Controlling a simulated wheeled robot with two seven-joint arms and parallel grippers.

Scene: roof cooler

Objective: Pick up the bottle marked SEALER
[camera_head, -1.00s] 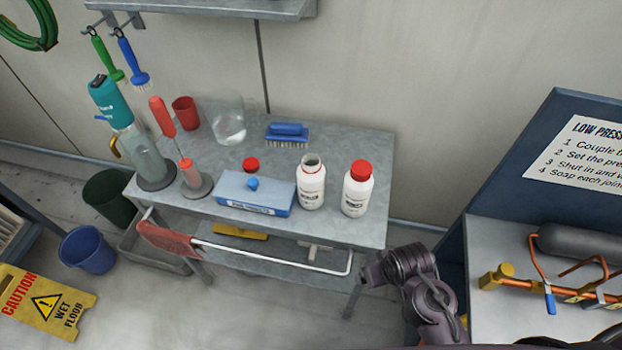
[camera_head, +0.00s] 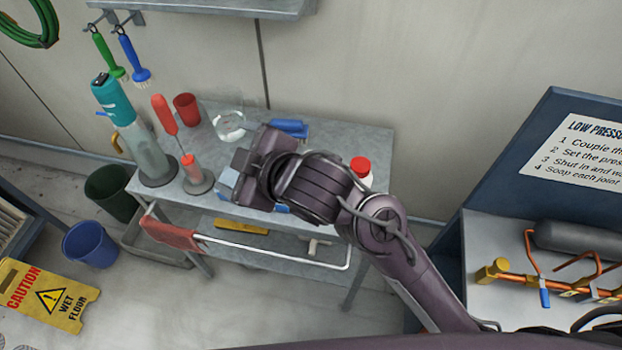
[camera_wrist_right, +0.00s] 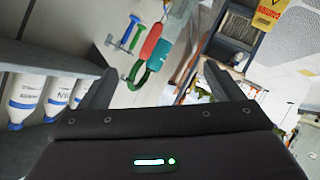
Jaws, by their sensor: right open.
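Two white bottles with red-brown print stood at the right of the grey bench earlier. Now only the red-capped bottle (camera_head: 361,169) shows in the head view, its lower part behind my right arm. The uncapped bottle is hidden behind that arm. I cannot read SEALER on any bottle. My right gripper (camera_head: 240,165) is over the bench, left of the red-capped bottle and above the blue box (camera_head: 228,183). In the right wrist view its fingers (camera_wrist_right: 158,68) are apart with nothing between them. My left gripper is out of view.
White blue-banded bottles (camera_wrist_right: 27,100) show in the wrist view.

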